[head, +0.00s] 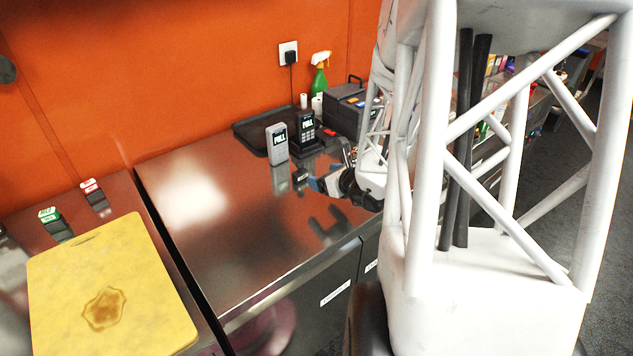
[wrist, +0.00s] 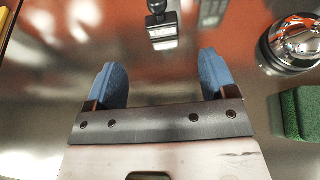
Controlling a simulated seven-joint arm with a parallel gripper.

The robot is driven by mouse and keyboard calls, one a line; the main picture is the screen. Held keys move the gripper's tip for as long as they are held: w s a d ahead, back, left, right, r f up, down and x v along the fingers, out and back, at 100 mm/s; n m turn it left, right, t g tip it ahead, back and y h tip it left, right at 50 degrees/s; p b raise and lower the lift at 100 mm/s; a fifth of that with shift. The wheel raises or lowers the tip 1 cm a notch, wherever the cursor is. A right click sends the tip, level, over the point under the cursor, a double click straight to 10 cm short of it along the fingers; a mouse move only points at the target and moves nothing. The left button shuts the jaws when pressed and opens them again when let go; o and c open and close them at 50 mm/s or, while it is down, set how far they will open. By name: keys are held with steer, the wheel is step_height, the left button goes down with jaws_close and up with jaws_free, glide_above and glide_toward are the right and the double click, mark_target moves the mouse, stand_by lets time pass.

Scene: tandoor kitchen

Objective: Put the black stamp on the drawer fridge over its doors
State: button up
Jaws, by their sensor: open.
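A small black-knobbed stamp (wrist: 158,18) with a pale-edged block base stands on a shiny steel surface in the wrist view, beyond my fingertips and between their lines. My gripper (wrist: 162,75) has its two blue fingers spread wide, with nothing between them. In the head view my gripper (head: 328,184) is low over the steel top, partly hidden by my arm. A small dark item (head: 300,178) just left of it may be the stamp. The drawer fridge (head: 235,250) has a bare steel top and dark fronts with white labels below its front edge.
Two card terminals (head: 277,145) (head: 306,134) stand behind my gripper, near a black tray (head: 250,136). A yellow board (head: 110,275) lies on the left counter. A shiny dome (wrist: 295,42) and a green block (wrist: 299,112) stand right in the wrist view. The fridge top's left and front are clear.

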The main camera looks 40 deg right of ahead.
steer(key=s+a+r+n+g+y, duration=0.25)
steer(key=a+r+n, duration=0.25)
steer(key=a+n, duration=0.55)
steer(key=s+a+r+n+g+y, duration=0.2)
steer(key=a+r+n+g+y, duration=0.4)
steer(key=a, duration=0.8)
steer(key=s+a+r+n+g+h, duration=0.1)
steer(key=s+a+r+n+h, duration=0.2)
steer(key=s+n, duration=0.4)
steer(key=s+a+r+n+g+h, duration=0.1)
steer(key=s+a+r+n+h, duration=0.2)
steer(key=s+n+h, duration=0.3)
steer(key=s+r+n, duration=0.1)
steer(key=s+n, duration=0.1)
steer(key=n, duration=0.3)
steer(key=shift+s+a+r+n, duration=0.2)
steer(key=shift+a+r+n, duration=0.1)
steer(key=shift+r+n, duration=0.05)
